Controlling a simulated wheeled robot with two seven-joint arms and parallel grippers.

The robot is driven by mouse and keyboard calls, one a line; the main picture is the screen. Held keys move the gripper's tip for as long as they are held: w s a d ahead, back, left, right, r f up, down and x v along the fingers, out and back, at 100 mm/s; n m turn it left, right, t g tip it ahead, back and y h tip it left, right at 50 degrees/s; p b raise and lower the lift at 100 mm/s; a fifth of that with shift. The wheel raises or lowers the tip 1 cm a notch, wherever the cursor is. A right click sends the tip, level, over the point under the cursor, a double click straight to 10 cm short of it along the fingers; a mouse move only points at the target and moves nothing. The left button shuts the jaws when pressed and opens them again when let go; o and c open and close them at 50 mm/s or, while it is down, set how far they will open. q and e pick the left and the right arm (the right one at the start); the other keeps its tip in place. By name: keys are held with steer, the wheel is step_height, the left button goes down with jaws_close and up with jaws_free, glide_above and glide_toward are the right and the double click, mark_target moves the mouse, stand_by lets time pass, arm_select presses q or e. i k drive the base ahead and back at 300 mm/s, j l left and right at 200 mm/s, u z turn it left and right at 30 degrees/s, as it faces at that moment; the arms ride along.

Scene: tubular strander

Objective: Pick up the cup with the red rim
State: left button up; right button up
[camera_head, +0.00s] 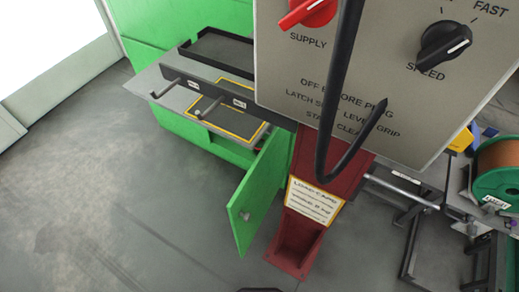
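I see no cup with a red rim in the head view. Neither of my grippers can be made out in this view. A small dark shape at the bottom edge, near the middle, is too cut off to identify.
A grey control panel (400,75) with a red supply knob (306,10) and a black speed knob (443,46) fills the upper right. A black hooked bar (328,140) crosses it. Below are a red holder (299,245) and an open green door (258,195). A grey shelf (155,88) and clear floor (90,210) lie left.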

mark_target(256, 150)
steer(key=i+j, duration=0.15)
steer(key=j, duration=0.25)
steer(key=i+j, duration=0.1)
steer(key=j, duration=0.25)
steer(key=i+j+z, duration=0.1)
steer(key=j, duration=0.3)
steer(key=i+j, duration=0.15)
steer(key=j, duration=0.2)
